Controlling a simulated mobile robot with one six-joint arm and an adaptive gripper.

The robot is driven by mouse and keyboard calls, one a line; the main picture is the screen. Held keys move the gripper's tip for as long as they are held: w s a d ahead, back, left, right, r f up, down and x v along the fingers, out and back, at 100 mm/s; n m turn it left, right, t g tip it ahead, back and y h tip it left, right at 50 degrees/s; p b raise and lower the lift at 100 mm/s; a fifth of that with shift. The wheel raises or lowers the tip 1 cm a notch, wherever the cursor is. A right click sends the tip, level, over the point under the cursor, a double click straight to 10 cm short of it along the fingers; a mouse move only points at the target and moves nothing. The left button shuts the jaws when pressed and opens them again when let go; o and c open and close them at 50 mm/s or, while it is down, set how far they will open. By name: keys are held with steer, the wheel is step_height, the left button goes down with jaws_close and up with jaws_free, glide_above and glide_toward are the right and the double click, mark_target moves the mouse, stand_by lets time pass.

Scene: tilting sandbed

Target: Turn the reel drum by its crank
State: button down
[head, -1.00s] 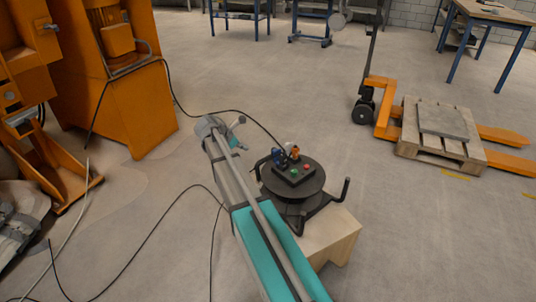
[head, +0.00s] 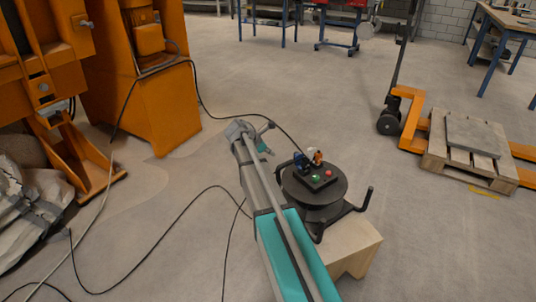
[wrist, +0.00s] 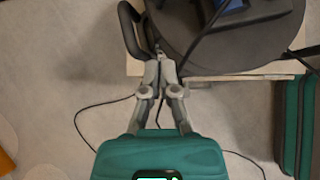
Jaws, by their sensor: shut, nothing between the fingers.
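In the head view, the gripper is small and hard to make out.
The wooden block (head: 350,250) supports the drum. Black cables (head: 165,258) run across the floor. Orange machinery (head: 160,105) stands left. A pallet truck (head: 412,125) with a wooden pallet (head: 436,153) is at the right. Floor between the drum and pallet is clear.

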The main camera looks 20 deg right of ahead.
steer(key=b, duration=0.5)
glide_toward(291, 165)
steer(key=x, duration=0.3)
steer(key=d, duration=0.2)
steer(key=shift+s+d+r+p, duration=0.2)
steer(key=shift+d+p, duration=0.15)
steer(key=shift+d, duration=0.65)
steer(key=shift+w+d+m, duration=0.1)
steer(key=shift+d+m, duration=0.2)
